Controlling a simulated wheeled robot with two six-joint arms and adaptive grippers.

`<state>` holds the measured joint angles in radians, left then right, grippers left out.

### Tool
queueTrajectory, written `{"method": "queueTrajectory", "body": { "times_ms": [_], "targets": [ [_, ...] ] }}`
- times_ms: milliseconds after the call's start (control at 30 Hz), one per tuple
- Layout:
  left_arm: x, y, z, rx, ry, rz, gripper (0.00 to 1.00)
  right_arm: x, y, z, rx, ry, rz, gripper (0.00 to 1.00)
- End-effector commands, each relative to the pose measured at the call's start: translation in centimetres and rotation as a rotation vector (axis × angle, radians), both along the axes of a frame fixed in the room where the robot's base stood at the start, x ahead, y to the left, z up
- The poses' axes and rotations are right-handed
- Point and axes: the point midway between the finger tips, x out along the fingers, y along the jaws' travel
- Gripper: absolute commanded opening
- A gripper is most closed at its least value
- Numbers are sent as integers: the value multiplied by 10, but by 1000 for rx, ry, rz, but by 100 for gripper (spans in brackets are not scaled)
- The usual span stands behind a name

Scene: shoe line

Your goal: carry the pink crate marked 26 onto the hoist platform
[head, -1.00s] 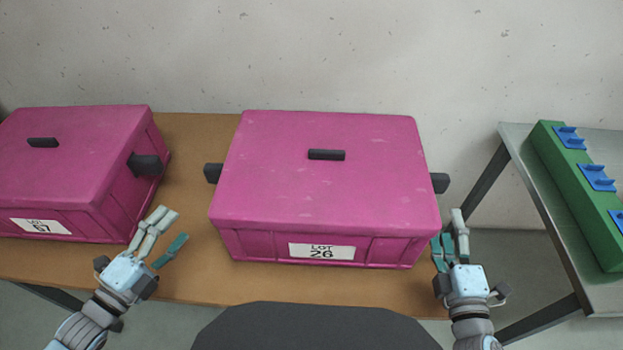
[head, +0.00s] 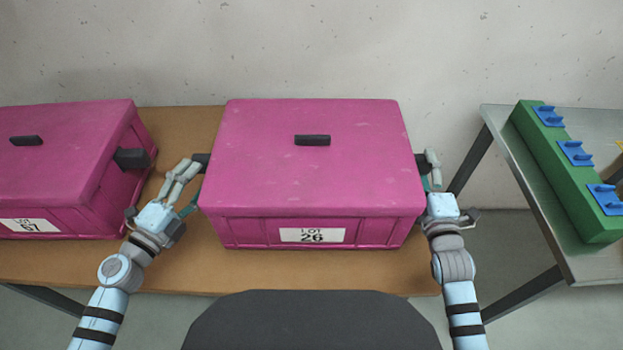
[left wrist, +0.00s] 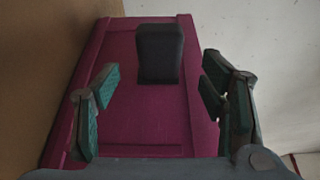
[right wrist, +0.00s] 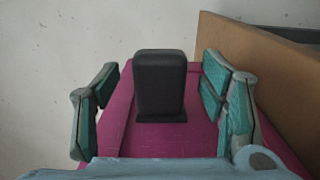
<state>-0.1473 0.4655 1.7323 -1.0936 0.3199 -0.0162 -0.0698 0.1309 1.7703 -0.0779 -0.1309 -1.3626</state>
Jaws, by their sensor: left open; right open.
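The pink crate marked 26 (head: 312,180) stands closed on the brown table in the head view, its label facing me. My left gripper (head: 193,183) is open beside its left side handle (head: 201,160). In the left wrist view this black handle (left wrist: 160,54) lies ahead, between and beyond the open fingers (left wrist: 160,95). My right gripper (head: 430,172) is open at the right side handle (head: 421,163). In the right wrist view that handle (right wrist: 160,85) sits centred between the open fingers (right wrist: 162,95). I cannot tell whether fingers touch either handle. No hoist platform can be made out.
A second pink crate marked 67 (head: 60,170) stands close on the left, with a black side handle (head: 132,158). A grey metal table (head: 575,262) on the right bears a green block with blue parts (head: 562,180). Floor shows between the tables.

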Motion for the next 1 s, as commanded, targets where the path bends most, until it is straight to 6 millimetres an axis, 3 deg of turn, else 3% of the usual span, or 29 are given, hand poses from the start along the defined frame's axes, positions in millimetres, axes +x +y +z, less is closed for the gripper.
{"method": "queueTrajectory", "body": {
  "times_ms": [233, 567, 1000],
  "targets": [
    [28, -12, 0, -1, 0, -1, 65, 30, 0, 0, 1, -1, 0, 65],
    [31, -13, -1, 2, 2, -1, 65, 34, 0, 0, 0, 0, 0, 65],
    [31, -13, -1, 2, 2, -1, 0, 34, 0, 0, -1, 0, 0, 0]
  ]
}}
